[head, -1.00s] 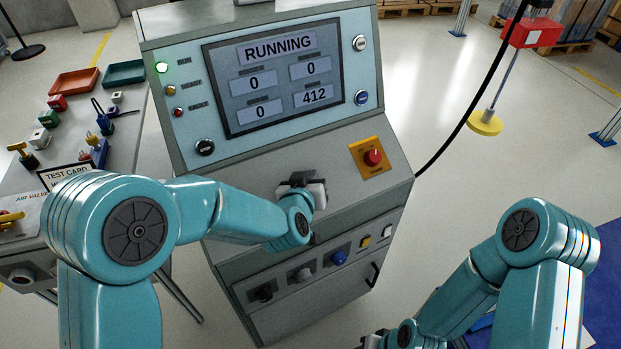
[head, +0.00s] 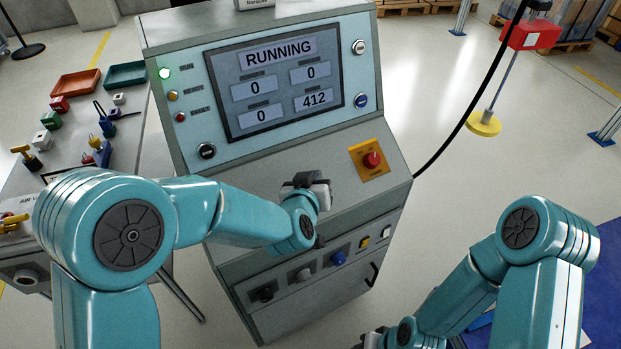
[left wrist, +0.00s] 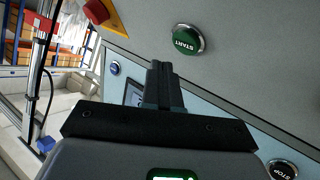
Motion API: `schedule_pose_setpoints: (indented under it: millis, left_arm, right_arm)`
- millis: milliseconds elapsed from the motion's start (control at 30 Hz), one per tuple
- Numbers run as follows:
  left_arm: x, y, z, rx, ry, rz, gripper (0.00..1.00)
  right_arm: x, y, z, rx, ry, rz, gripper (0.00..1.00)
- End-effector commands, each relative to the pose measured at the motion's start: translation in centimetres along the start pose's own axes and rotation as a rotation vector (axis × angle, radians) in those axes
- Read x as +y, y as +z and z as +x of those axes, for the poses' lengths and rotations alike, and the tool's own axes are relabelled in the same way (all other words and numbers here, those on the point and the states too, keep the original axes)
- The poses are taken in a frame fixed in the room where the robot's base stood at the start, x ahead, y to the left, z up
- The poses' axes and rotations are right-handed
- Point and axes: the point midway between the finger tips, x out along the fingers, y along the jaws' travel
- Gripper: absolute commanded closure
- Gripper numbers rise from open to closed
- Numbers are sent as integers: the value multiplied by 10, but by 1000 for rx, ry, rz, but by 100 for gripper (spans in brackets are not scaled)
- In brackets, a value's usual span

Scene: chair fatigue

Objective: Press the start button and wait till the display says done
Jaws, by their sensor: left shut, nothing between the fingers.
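The display (head: 322,121) on the sloped console reads RUNNING, with 0, 0, 0 and 412 in its boxes. The green RUN lamp (head: 165,73) beside it is lit. The green START button (left wrist: 187,40) shows in the left wrist view, just beyond and right of my left fingertips and apart from them in the picture. In the head view my arm hides it. My left gripper (head: 312,183) is over the console's lower panel, shut and empty; its closed fingers also show in the left wrist view (left wrist: 162,80). My right gripper is barely in view at the bottom edge, its jaws unclear.
A red emergency button (head: 372,160) on a yellow plate sits right of my left gripper. A black STOP button (head: 206,151) is below the display's left corner. A side table with small parts stands left. A black cable runs right of the console, with open floor beyond.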

Motion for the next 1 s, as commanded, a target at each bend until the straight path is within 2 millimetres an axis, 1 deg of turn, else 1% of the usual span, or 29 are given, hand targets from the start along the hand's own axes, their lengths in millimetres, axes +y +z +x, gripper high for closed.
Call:
schedule_pose_setpoints:
  millis: [33, 233, 333, 1000]
  left_arm:
    - [4, -6, -6, 0, 1, 0, 100]
    - [14, -17, -20, 1, 1, 0, 100]
    - [18, -19, -24, 0, 0, 0, 100]
    - [18, -18, -25, 0, 0, -1, 100]
  right_arm:
    - [-2, 0, -7, 0, 0, 0, 57]
    - [-7, 0, -18, 0, 0, 0, 57]
    - [-8, 0, -22, 0, 0, 0, 57]
    - [-7, 0, -21, 0, 0, 0, 57]
